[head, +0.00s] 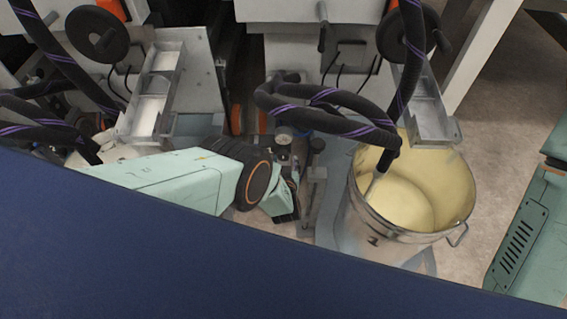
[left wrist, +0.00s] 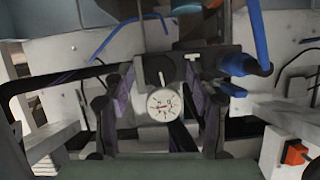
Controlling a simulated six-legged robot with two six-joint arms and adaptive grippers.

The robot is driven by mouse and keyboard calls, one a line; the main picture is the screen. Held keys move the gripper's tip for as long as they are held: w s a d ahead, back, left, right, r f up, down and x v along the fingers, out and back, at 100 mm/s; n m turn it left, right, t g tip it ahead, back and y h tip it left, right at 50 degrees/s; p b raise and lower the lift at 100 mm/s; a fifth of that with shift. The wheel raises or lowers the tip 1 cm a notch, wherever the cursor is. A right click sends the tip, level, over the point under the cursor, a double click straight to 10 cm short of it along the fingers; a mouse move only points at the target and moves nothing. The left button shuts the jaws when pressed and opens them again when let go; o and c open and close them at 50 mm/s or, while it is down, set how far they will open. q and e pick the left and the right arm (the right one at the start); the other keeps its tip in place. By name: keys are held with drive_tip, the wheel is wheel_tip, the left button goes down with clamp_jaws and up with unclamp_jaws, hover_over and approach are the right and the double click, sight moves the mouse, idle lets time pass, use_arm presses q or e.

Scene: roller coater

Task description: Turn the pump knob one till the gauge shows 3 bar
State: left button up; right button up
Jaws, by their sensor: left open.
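A round white pressure gauge (left wrist: 164,104) with red marks and a dark needle faces me in the left wrist view; its figures are too small to read. It also shows small in the head view (head: 283,138). Just above it is a dark pump part with a pale upright mark (left wrist: 161,79), which may be the knob; I cannot tell for sure. A small white T-shaped handle (left wrist: 193,58) is up and to the right. My left gripper (left wrist: 160,92) is open, its fingers either side of the gauge in the picture. It also shows in the head view (head: 288,190). My right gripper is not in view.
A metal bucket (head: 355,232) with cream-coloured paint stands right of my left gripper. Black hoses with purple stripes (head: 330,118) loop above it. A blue hose (left wrist: 258,38) runs beside the pump. Metal trays (head: 158,88) hang on the machine.

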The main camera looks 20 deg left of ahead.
use_arm(q)
drive_tip(key=shift+w+a+f, duration=0.15)
drive_tip(key=shift+w+a, duration=0.05)
drive_tip(key=shift+w, duration=0.3)
drive_tip(key=shift+c, duration=0.2)
drive_tip(key=c, duration=1.1)
